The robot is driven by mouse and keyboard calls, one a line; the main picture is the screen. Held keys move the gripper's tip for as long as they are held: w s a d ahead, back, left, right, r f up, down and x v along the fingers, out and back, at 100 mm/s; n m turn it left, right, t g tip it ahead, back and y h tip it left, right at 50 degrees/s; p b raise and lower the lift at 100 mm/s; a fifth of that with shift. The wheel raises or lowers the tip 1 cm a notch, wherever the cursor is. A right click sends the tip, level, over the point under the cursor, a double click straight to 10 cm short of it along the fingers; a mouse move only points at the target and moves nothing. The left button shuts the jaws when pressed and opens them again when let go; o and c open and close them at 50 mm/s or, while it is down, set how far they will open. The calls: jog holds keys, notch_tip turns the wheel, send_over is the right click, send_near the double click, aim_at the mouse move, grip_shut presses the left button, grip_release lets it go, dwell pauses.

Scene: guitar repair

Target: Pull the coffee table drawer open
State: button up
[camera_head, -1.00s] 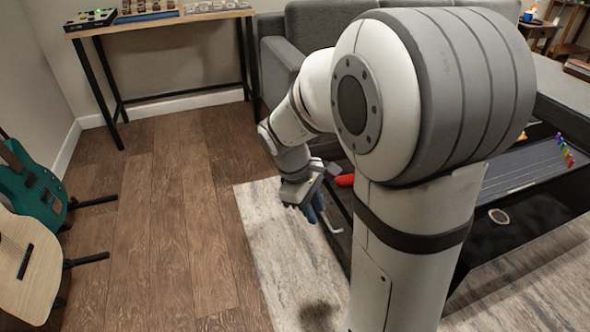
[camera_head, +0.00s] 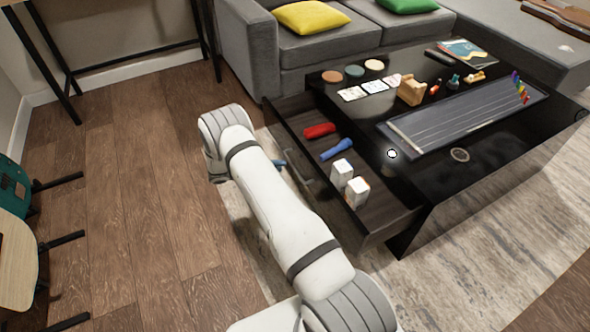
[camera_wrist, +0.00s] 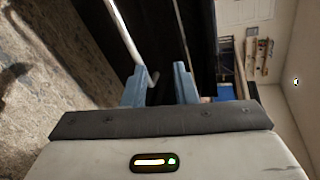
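The black coffee table (camera_head: 425,215) stands at right in the head view. Its drawer (camera_head: 375,218) is pulled out on the left side, showing its inside. The pale bar handle (camera_head: 303,178) is on the drawer front, partly hidden by my arm. In the wrist view the handle (camera_wrist: 125,32) runs down to the left finger, its lower end near the gap between the fingers. My gripper (camera_wrist: 160,86) is open, its two blue fingers apart, with nothing clamped between them. In the head view only a blue fingertip shows beside the drawer front; my arm hides the rest.
The drawer holds a red item (camera_head: 319,130), a blue item (camera_head: 337,149) and white boxes (camera_head: 357,192). Games and small objects lie on the tabletop. A grey sofa (camera_head: 250,55) stands behind. Guitars on stands are at far left. The wood floor (camera_head: 150,200) between is clear.

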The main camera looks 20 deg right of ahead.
aim_at(295, 169)
jog(key=d+f+n, duration=0.1)
jog(key=d+f, duration=0.1)
jog(key=d+f+n+t+b, duration=0.1)
jog(key=d+f, duration=0.1)
jog(key=d, duration=0.1)
jog(key=d+f+n+h, duration=0.1)
jog(key=d+f, duration=0.1)
jog(key=shift+w+d+f+b, duration=0.2)
jog(key=shift+w+d+b, duration=0.1)
jog(key=shift+w+d, duration=0.1)
jog(key=shift+a, duration=0.1)
grip_shut()
dwell(0.3)
